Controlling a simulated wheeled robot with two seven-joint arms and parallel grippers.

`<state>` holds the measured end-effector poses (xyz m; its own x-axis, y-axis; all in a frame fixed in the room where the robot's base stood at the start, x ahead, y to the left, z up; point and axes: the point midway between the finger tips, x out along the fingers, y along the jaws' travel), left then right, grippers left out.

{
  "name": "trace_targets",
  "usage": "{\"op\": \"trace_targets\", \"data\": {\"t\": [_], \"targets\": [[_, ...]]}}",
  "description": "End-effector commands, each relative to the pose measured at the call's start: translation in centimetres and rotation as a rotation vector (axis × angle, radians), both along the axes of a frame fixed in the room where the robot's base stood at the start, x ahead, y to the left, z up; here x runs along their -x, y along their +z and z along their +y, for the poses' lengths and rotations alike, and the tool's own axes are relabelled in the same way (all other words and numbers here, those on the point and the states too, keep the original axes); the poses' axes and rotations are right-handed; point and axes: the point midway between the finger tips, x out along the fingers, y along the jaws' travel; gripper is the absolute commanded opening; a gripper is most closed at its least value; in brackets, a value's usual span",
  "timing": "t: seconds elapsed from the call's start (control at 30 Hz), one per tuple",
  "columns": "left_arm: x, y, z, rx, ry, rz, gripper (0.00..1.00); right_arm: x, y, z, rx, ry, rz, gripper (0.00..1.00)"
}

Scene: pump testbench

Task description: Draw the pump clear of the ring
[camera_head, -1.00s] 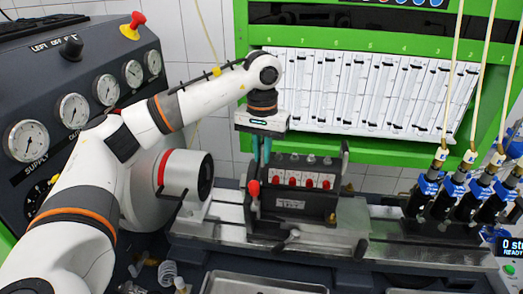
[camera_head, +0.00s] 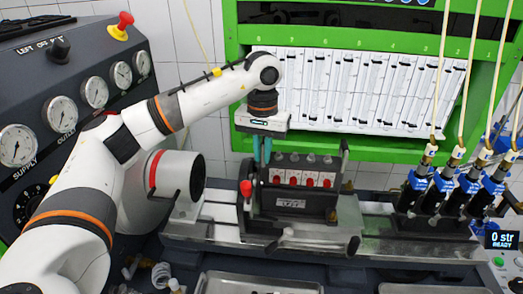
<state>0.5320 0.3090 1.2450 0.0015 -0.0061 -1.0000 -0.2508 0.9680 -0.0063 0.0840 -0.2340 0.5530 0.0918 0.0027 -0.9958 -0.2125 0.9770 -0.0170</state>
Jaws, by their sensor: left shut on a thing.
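The pump (camera_head: 292,203) is a dark block with a row of red-fronted parts and a pale label. It sits upright over the metal bed, right of the drive housing. My left gripper (camera_head: 262,156) comes down from above, shut on the pump near its left end; its fingertips are partly hidden. The white round drive housing (camera_head: 173,176) has a red band and a dark round face turned to the pump. A gap shows between this face and the pump. I cannot clearly make out which part is the ring. My right gripper is not in view.
A red-knobbed lever (camera_head: 246,188) stands close to the pump's left end. The metal bed (camera_head: 400,250) runs right, toward several blue-black injectors with hoses (camera_head: 455,190). A metal tray (camera_head: 255,284) lies in front. The gauge panel (camera_head: 75,80) is at the left.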

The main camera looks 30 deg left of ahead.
Motion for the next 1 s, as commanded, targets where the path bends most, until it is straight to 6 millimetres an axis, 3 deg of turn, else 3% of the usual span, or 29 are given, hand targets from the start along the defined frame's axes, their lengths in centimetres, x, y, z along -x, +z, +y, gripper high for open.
{"op": "trace_targets", "data": {"t": [0.6,1.0], "targets": [[-0.9,0.1,-2.2,0.003,-0.004,-0.002,0.0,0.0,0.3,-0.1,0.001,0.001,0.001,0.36],[-1.0,0.0,-2.4,0.003,-0.003,-0.002,0.0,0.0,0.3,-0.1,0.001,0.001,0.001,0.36]]}}
